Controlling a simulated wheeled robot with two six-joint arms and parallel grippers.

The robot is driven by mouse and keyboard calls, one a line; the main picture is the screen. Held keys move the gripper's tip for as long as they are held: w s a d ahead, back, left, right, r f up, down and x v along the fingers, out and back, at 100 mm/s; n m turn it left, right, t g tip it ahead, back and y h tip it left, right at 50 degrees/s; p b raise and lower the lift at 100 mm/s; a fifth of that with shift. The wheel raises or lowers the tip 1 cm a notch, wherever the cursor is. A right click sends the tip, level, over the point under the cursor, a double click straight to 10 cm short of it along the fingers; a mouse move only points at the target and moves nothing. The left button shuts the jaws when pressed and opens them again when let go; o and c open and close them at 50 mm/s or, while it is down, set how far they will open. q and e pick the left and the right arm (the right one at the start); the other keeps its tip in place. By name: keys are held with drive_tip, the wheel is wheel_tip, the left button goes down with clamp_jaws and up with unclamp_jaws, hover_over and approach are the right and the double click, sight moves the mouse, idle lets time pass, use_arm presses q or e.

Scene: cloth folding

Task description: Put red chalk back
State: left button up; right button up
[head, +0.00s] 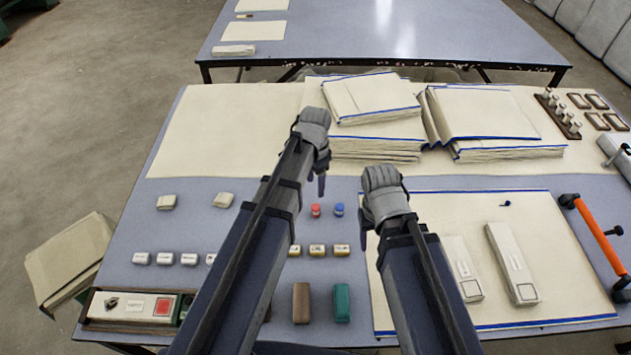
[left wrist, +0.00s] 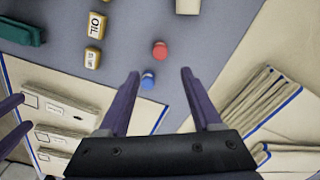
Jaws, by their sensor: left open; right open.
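The red chalk (head: 315,210) is a short red piece standing on the blue-grey table, just left of the blue chalk (head: 339,209). In the left wrist view the red chalk (left wrist: 160,50) lies beyond my fingertips, and the blue chalk (left wrist: 148,80) shows between the fingers. My left gripper (head: 316,186) is open and empty, above and just behind the red chalk in the head view. The left wrist view shows its two purple fingers (left wrist: 160,74) spread apart. My right gripper (head: 366,222) is open, to the right of the blue chalk; its fingers are largely hidden by its body.
Several small labelled containers (head: 317,250), a brown block (head: 301,303) and a green block (head: 342,303) stand in front of the chalks. Folded cloth stacks (head: 375,135) lie behind. A blue-edged cloth (head: 560,250) with two pale boxes covers the right side.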

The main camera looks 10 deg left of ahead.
use_arm(q)
drive_tip(key=s+d+n, duration=0.3)
drive_tip(key=s, duration=0.5)
drive_tip(key=s+d+n+y, duration=0.1)
drive_tip(key=s+d+n, duration=0.2)
drive_tip(key=s, duration=0.4)
drive_tip(key=shift+s, duration=0.4)
